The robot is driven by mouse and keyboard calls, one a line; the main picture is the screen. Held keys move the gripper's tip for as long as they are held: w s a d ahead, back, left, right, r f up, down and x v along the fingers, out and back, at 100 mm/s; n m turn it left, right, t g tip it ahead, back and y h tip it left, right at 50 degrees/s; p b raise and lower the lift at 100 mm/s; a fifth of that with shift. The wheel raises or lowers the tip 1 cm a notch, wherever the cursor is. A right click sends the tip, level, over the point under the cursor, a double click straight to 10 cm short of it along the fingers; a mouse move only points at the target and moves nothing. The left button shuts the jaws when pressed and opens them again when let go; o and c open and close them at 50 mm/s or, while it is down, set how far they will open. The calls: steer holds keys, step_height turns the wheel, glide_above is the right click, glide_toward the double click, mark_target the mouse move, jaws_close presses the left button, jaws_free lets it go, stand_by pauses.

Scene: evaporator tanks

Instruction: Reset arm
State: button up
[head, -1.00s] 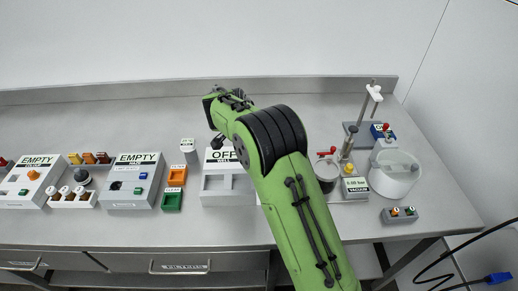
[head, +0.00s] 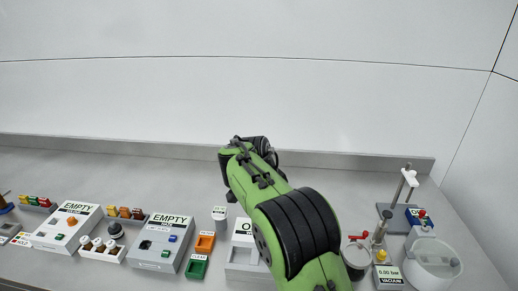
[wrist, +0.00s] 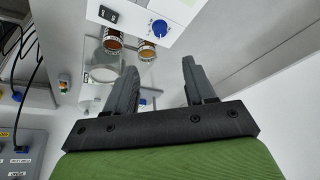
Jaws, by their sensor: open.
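My green arm (head: 312,270) with black joints rises from the bottom of the head view and reaches over the bench. Its far end hides the gripper's fingers there. In the wrist view my gripper (wrist: 160,88) shows two dark fingers set apart with nothing between them. It is open and empty. The fingers point toward a white panel with a blue knob (wrist: 160,28) and amber vessels beneath it.
The steel bench (head: 120,160) carries EMPTY boxes (head: 162,243), an orange bin (head: 205,243), a green bin (head: 196,267) and, at right, a vacuum unit (head: 390,275) with a round white vessel (head: 433,265) and a stand (head: 407,185). The bench's back strip is clear.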

steer(key=s+d+r+n+t+y, duration=0.1)
steer(key=s+d+r+n, duration=0.3)
steer(key=s, duration=0.4)
steer(key=s+d+r+n+t+y, duration=0.1)
steer(key=s+d+r+n, duration=0.15)
steer(key=s+r, duration=0.45)
steer(key=s+f+n, duration=0.2)
steer(key=s+n, duration=0.1)
steer(key=s, duration=0.5)
steer(key=s+a+f+n+t+y, duration=0.1)
steer(key=s+f+n, duration=0.2)
steer(key=s, duration=0.6)
steer(key=shift+f+y, duration=0.2)
steer(key=shift+y, duration=0.1)
